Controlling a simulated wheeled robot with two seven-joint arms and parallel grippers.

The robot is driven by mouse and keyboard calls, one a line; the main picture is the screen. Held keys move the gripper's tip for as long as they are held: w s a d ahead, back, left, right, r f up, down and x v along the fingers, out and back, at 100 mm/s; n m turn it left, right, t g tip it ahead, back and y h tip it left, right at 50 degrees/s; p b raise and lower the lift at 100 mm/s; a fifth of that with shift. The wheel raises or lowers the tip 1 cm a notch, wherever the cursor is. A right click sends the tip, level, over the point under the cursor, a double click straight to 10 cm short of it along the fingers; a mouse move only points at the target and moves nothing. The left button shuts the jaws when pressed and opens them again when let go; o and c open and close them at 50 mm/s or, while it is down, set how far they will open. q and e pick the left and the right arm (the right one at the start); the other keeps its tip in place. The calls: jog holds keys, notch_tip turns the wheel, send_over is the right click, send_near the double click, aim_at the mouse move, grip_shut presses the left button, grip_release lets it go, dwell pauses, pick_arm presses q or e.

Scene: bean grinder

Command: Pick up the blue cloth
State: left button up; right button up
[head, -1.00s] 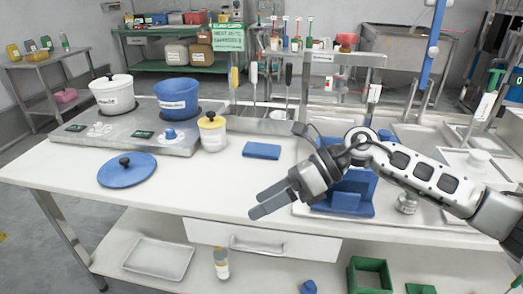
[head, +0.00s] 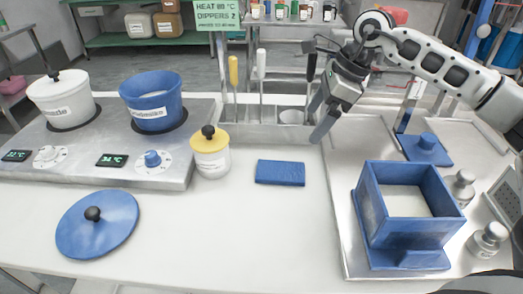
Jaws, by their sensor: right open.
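The blue cloth (head: 280,173) is a small folded rectangle lying flat on the white counter, right of the yellow-lidded jar. My right gripper (head: 316,122) is open and empty, with its fingers pointing down. In the picture it is above and to the right of the cloth, apart from it, near the tool rack. My left gripper is not in view.
The yellow-lidded jar (head: 211,155) stands left of the cloth. A blue lid (head: 97,224) lies at the left. A blue open box (head: 404,232) stands on the metal tray at the right. A rack (head: 262,134) holds upright dippers behind the cloth. The counter in front is clear.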

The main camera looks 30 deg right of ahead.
send_near(282, 170)
jog(key=shift+p+x, duration=0.3)
jog(key=shift+x, duration=0.8)
jog(key=shift+p+x, duration=0.45)
jog(key=shift+x, duration=2.55)
jog(key=c, duration=1.1)
